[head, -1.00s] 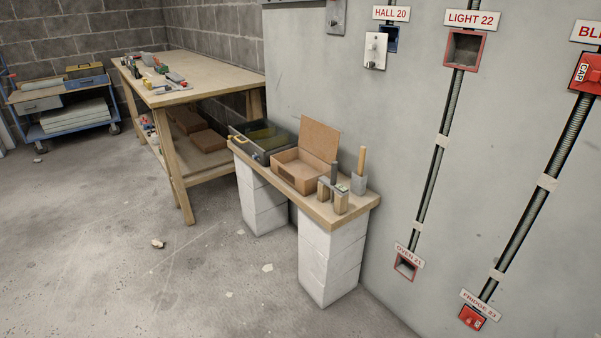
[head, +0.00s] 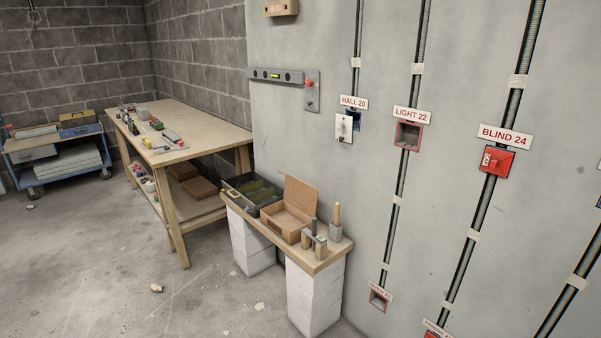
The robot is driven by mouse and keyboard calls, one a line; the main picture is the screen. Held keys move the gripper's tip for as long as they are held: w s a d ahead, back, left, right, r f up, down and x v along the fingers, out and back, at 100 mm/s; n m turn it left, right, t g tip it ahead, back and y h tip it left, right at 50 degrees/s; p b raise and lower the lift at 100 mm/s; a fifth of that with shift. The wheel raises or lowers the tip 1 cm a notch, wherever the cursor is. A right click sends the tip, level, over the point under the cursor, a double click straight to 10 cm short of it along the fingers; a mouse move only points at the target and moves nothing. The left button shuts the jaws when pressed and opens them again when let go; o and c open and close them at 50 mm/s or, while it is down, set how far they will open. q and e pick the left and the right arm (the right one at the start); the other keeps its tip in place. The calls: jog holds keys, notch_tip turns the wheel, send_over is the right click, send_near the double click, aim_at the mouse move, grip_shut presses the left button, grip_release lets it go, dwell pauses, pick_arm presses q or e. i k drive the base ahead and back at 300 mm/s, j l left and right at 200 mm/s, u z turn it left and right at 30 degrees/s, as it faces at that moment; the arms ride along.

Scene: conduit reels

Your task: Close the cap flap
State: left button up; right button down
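A red cap (head: 497,161) with a small white label sits on the grey wall just under the BLIND 24 sign (head: 506,135), at the right of the head view. A ridged dark conduit runs above and below it. I cannot tell from here whether its flap stands open or lies shut. A red-rimmed wall box (head: 407,135) under the LIGHT 22 sign shows an open, hollow front. Neither of my grippers is in view.
A low bench (head: 325,262) on white blocks stands against the wall, holding an open cardboard box (head: 300,192) and a dark tray (head: 228,184). A wooden workbench (head: 205,118) stands behind at left. The floor in front is clear apart from small debris.

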aim_at(303, 197)
jog(key=i+j+z, duration=0.35)
jog(key=i+j, duration=1.3)
